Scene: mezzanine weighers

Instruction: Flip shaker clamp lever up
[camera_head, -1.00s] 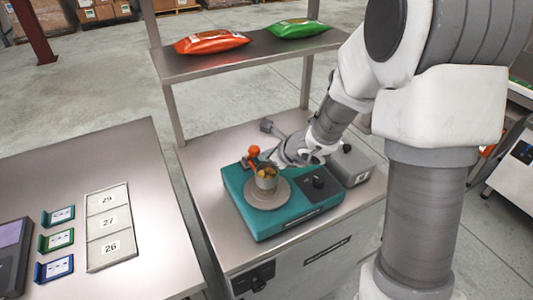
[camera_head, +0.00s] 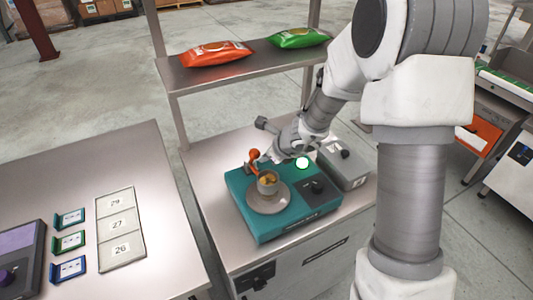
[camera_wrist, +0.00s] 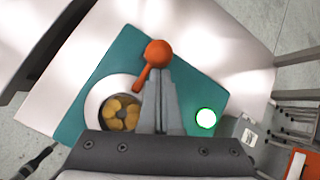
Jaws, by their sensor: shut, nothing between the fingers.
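The teal shaker (camera_head: 270,226) stands on the metal bench with a round grey plate (camera_head: 268,199) on top. A small cup (camera_head: 267,183) with yellowish pieces sits on the plate. The orange clamp lever (camera_head: 254,155) with its ball knob stands up at the back of the shaker, beside the cup. In the wrist view the lever's ball (camera_wrist: 158,53) and arm lie just beyond and left of my fingertips. My gripper (camera_wrist: 158,75) is shut and empty, close to the lever; I cannot tell whether it touches. A green-white light (camera_head: 302,163) glows on the shaker.
A grey box (camera_head: 345,165) stands right of the shaker. A shelf (camera_head: 235,72) above the bench holds an orange bag (camera_head: 217,54) and a green bag (camera_head: 298,38). The left table has a numbered panel (camera_head: 121,228) and small coloured holders.

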